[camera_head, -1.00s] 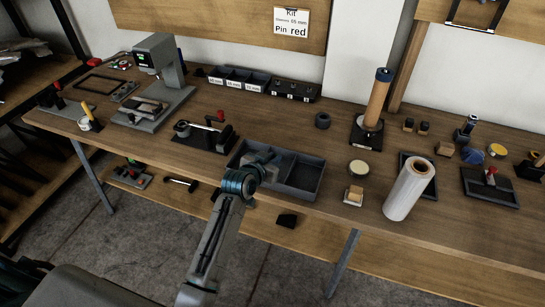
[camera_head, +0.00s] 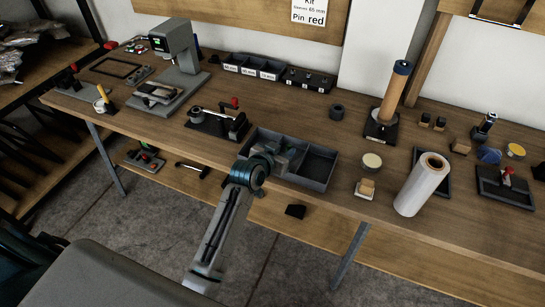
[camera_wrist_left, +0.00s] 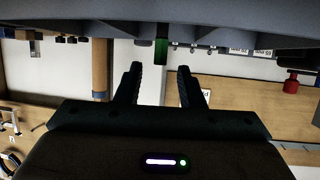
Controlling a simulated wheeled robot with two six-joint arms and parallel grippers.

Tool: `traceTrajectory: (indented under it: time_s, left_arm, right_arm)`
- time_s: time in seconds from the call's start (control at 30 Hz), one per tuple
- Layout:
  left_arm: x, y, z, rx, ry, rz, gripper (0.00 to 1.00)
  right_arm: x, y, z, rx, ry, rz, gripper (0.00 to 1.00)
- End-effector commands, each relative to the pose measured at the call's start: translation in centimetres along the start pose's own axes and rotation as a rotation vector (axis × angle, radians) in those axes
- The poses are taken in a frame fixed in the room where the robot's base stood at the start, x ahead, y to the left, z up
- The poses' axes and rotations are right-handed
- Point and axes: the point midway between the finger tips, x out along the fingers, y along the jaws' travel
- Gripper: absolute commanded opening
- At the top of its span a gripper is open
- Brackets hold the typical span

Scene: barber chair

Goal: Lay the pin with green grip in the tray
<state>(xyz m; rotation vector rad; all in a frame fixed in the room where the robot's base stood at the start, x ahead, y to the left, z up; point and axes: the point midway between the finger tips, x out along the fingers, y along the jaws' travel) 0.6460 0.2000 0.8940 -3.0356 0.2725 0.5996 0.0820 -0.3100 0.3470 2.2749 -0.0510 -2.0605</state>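The dark grey tray (camera_head: 320,184), divided into compartments, sits at the table's front edge in the head view. Its wall (camera_wrist_left: 90,18) fills the top of the left wrist view, which is upside down. My left gripper (camera_head: 288,156) is over the tray's left part. In the left wrist view my left gripper (camera_wrist_left: 160,68) is open, its two dark fingers apart. A green grip (camera_wrist_left: 161,51) shows between the fingertips against the tray wall, with a gap to each finger. The rest of that pin is hidden. My right gripper is not in view.
A clamp fixture with a red knob (camera_head: 220,121) stands left of the tray. A labelled bin row (camera_head: 252,68) and black rack (camera_head: 307,80) stand behind. A white roll (camera_head: 423,185) and a cream round tin (camera_head: 372,161) are to the right.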

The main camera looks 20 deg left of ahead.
Motion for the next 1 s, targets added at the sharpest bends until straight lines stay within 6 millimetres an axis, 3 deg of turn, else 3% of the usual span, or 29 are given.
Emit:
traceTrajectory:
  time_s: [0.3, 0.5, 0.87, 1.0]
  left_arm:
    - [-6.5, 0.0, 0.2, 0.003, 0.001, -0.001, 0.35]
    - [-9.4, 0.0, 0.1, 0.002, 0.0, -0.001, 0.35]
    - [-10.5, 0.0, 0.0, 0.0, 0.001, 0.0, 0.35]
    - [-9.6, -0.5, 2.1, -0.008, -0.015, -0.019, 0.35]
  right_arm:
    - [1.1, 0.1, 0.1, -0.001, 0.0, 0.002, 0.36]
    - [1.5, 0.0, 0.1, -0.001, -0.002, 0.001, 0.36]
    - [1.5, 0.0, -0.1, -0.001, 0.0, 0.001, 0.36]
    - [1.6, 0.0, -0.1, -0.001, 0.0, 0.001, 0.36]
